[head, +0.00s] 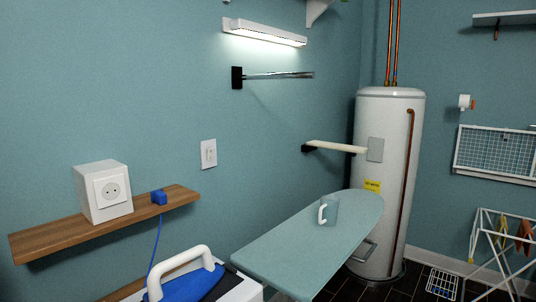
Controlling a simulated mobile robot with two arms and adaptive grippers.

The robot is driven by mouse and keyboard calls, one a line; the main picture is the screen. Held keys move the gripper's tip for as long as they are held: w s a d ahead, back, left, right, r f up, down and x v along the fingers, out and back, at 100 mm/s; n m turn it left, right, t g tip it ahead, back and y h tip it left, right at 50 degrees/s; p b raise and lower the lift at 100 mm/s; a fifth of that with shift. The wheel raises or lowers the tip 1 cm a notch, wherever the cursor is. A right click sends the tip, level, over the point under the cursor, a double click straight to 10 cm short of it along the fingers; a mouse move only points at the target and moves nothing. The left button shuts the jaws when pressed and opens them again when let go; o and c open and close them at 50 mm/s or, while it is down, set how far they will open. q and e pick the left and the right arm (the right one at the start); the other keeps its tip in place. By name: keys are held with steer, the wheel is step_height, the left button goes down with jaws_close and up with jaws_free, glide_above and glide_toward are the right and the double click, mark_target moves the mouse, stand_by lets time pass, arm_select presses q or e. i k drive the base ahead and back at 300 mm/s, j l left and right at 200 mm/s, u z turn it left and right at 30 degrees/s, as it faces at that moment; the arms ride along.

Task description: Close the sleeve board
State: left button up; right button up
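The sleeve board (338,147) is most likely the narrow cream board that juts out from a black bracket on the blue wall. It sticks out roughly level, its free end in front of the white water heater (380,120) in this view. I cannot tell whether that end touches the tank. Neither of my grippers shows in the head view.
An ironing board (300,250) with a cup (328,210) on it stands below. A blue iron (190,282) is at the front. A wooden shelf (60,238) holds a white socket box (103,190). A metal rail (278,75) juts out higher up. A drying rack (500,245) stands right.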

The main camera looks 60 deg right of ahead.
mark_target(356, 150)
steer(key=l+z, duration=0.2)
steer(key=z, duration=0.3)
steer(key=l+z, duration=0.2)
steer(key=z, duration=0.25)
